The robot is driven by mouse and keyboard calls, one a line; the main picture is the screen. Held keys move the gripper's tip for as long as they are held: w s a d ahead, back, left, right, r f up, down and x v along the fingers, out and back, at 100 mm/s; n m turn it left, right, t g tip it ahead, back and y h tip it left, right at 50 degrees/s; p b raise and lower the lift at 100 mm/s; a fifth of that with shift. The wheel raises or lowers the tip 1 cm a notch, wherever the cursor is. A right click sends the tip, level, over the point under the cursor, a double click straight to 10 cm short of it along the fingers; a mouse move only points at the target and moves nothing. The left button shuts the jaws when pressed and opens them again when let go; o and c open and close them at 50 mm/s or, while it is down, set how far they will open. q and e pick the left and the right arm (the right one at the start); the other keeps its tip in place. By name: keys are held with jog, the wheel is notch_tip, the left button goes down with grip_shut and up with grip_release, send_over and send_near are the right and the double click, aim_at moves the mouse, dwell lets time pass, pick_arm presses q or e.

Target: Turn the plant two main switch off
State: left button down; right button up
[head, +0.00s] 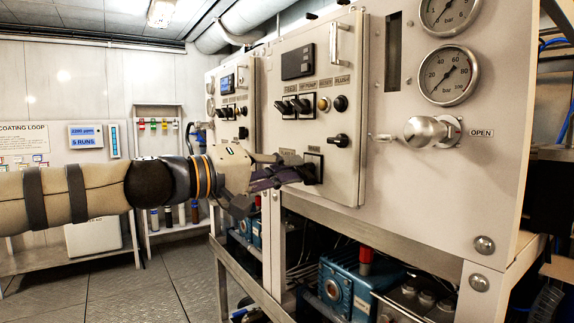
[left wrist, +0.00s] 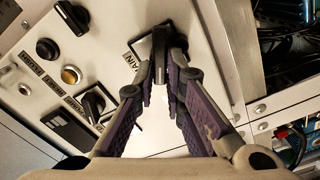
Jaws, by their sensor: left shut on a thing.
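The main switch (head: 314,160) is a black rotary knob on a dark square plate, low on the nearer grey control panel (head: 346,100). In the left wrist view the knob (left wrist: 160,52) shows between my fingertips, with a MAIN label beside it. My left gripper (head: 304,174) reaches in from the left and is shut on this knob; its fingers (left wrist: 161,80) cover part of it. The plate is partly hidden, and I cannot read the switch position. My right gripper is not in view.
Other black knobs (head: 293,106) and a selector (head: 339,140) sit above the main switch. A valve handle (head: 424,132) marked OPEN sticks out to the right. A second panel (head: 232,100) stands farther left. A metal frame rail (head: 370,233) runs below the panel.

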pick_arm(q)
jog(key=n, duration=0.5)
jog(key=shift+f+n+p, duration=0.15)
jog(key=shift+n+p, duration=0.15)
jog(key=shift+p, duration=0.05)
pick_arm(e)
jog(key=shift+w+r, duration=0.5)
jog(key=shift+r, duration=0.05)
pick_arm(q)
jog(key=c, duration=1.7)
grip_release()
jog(key=shift+o, duration=0.2)
jog(key=v, duration=1.2)
jog(key=shift+f, duration=0.15)
